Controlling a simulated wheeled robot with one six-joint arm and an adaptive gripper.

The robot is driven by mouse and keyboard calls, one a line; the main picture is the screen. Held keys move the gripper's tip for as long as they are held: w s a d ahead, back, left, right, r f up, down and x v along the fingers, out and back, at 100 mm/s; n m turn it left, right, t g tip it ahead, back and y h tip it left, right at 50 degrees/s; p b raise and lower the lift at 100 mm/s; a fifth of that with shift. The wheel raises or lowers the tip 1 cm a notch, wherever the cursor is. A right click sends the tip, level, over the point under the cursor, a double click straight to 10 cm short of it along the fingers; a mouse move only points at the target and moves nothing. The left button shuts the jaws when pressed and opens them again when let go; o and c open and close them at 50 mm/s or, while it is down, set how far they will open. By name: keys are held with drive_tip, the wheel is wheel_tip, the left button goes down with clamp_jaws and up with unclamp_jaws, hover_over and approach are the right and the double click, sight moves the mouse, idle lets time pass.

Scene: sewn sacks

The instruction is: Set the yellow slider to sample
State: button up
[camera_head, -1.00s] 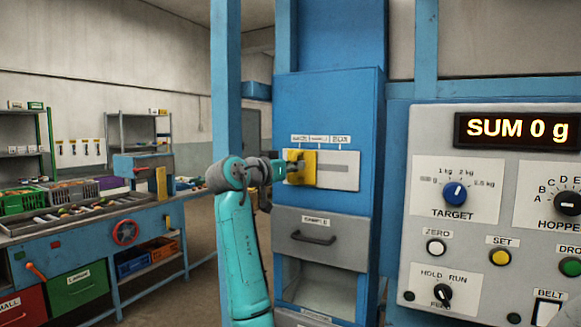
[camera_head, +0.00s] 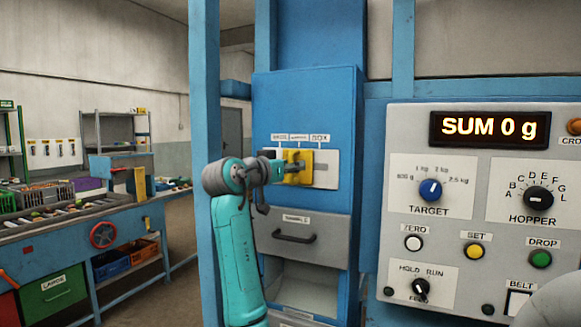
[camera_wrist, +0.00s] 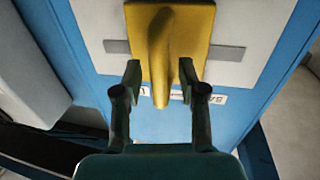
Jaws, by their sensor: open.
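The yellow slider (camera_head: 303,158) sits in a horizontal slot on a white plate (camera_head: 327,160) on the blue cabinet. It stands below the middle of three small labels (camera_head: 299,138), whose words are hard to read. In the wrist view the slider (camera_wrist: 190,30) has a raised upright grip fin. My gripper (camera_head: 281,171) is at the slider; in the wrist view its fingers (camera_wrist: 159,72) are open, one on each side of the fin, with small gaps visible. My gripper hides part of the label row there.
A drawer (camera_head: 296,238) with a dark handle and a label is below the plate, above an open bay. A control panel (camera_head: 470,225) with knobs and buttons projects at the right. A blue post (camera_head: 204,90) stands left of the cabinet.

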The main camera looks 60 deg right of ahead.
drive_tip(key=w+a, duration=0.1)
drive_tip(key=a, duration=1.1)
drive_tip(key=shift+w, duration=0.2)
drive_tip(key=shift+f, duration=0.1)
